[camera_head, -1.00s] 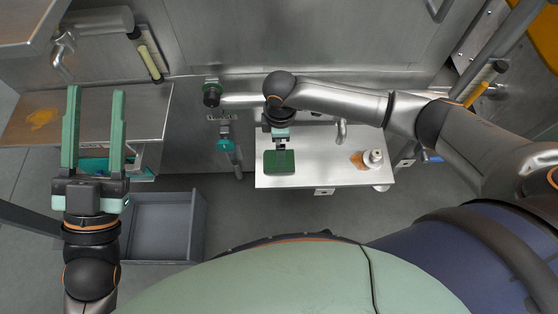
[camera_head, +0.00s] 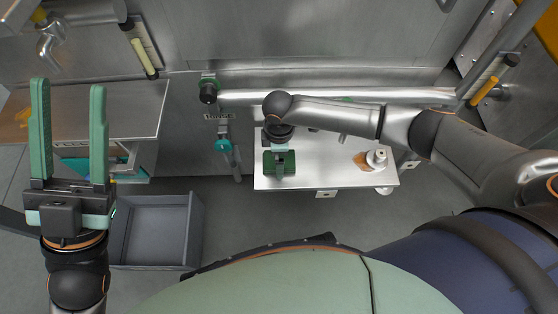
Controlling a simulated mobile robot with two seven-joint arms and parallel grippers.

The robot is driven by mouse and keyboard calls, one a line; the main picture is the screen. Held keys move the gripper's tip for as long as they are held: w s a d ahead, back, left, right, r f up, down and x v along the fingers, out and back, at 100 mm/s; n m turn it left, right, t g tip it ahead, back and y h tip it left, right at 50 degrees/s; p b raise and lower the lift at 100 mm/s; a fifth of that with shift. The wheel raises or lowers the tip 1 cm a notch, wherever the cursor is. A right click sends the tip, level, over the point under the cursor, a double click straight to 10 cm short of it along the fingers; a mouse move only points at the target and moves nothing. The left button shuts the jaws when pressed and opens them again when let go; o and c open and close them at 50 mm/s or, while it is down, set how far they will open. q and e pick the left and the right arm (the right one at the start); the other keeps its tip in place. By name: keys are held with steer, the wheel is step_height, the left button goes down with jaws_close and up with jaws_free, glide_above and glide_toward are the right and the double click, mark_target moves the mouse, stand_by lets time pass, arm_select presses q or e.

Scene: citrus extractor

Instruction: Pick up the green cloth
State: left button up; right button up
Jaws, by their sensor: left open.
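The green cloth (camera_head: 289,161) is a small dark green rectangle at the left end of the white table. My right gripper (camera_head: 280,168) comes down from above over the middle of the cloth and covers part of it. Its fingers are too small and dark to tell whether they are open or shut, or whether they touch the cloth. My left gripper (camera_head: 69,86) is open and empty at the far left, with its two long green fingers pointing up the picture, in front of the steel counter.
The white table (camera_head: 325,170) also holds a white bottle (camera_head: 377,158) beside an orange-brown patch (camera_head: 360,161). A grey open crate (camera_head: 155,232) stands at lower left. A steel counter (camera_head: 135,105) is at left, and a pipe runs along the back wall.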

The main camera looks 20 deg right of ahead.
steer(key=c, duration=1.2)
